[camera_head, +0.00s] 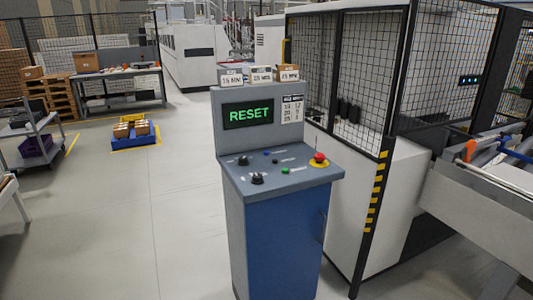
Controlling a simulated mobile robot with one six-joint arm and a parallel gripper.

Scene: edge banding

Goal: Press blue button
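The control console (283,233) stands in the middle of the view, with a blue front and a grey sloped panel. The small blue button (267,153) is on the upper part of that panel, left of its middle. A green button (285,170) is nearer the panel's front, and a red mushroom button (319,158) on a yellow base is at the right. Black knobs (257,179) are at the left and front. The console's screen (248,113) reads RESET in green. My gripper is not in view.
A fenced machine (380,180) stands close on the console's right, with a black and yellow striped post (376,195). A grey cart (38,157) is at far left. A blue platform (136,141) with boxes lies behind left. Open floor (130,220) lies left of the console.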

